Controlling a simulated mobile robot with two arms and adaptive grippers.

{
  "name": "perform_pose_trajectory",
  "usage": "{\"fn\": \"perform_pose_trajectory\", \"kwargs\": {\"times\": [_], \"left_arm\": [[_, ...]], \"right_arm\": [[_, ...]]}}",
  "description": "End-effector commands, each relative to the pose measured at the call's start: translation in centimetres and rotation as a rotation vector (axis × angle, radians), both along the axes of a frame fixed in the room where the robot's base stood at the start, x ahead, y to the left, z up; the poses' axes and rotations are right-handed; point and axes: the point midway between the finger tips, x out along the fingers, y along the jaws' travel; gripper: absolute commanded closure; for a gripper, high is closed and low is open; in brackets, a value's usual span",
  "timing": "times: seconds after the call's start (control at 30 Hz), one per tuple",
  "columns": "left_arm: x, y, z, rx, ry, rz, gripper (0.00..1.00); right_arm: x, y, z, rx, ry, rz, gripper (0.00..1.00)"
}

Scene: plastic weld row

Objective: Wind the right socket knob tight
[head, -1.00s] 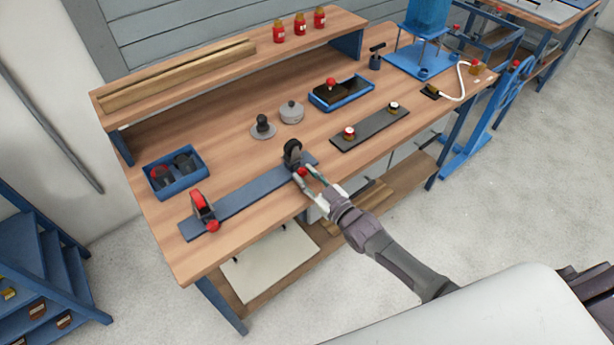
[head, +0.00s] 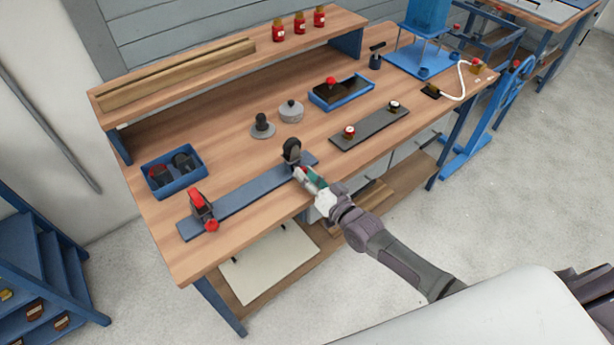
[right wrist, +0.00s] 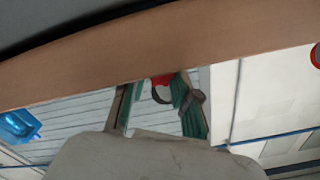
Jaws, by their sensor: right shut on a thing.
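A long blue-grey bar (head: 250,196) lies along the front of the workbench with a socket at each end. The right socket (head: 292,150) is a dark upright ring. Its red knob, on the front side, is mostly hidden by my right gripper (head: 301,174) in the head view. In the right wrist view the red knob (right wrist: 161,82) shows between the two green-padded fingers of my right gripper (right wrist: 160,95), which is shut on it. The left socket (head: 200,204) has a red top and its own red knob (head: 211,225). My left gripper is not in view.
A blue bin (head: 175,172) stands behind the bar's left end. A round grey pot (head: 291,110) and a disc with a black knob (head: 262,125) stand behind the right socket. A dark plate (head: 369,128) with two knobs lies to the right.

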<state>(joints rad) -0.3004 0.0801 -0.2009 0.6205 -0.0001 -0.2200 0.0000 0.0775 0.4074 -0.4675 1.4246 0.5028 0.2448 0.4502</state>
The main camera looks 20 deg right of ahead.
Motion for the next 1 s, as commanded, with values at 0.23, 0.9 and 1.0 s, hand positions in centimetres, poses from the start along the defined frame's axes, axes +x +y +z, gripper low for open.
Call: {"fn": "perform_pose_trajectory", "kwargs": {"times": [0.23,0.9,1.0], "left_arm": [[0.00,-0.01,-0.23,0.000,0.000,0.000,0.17],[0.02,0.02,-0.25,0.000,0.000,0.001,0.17],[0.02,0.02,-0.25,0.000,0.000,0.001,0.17]], "right_arm": [[-0.03,-0.02,-0.12,0.072,0.028,0.000,1.00],[-0.02,-0.02,-0.09,0.089,0.035,0.000,0.46],[-0.03,-0.04,-0.11,0.088,0.035,-0.001,0.45]]}}
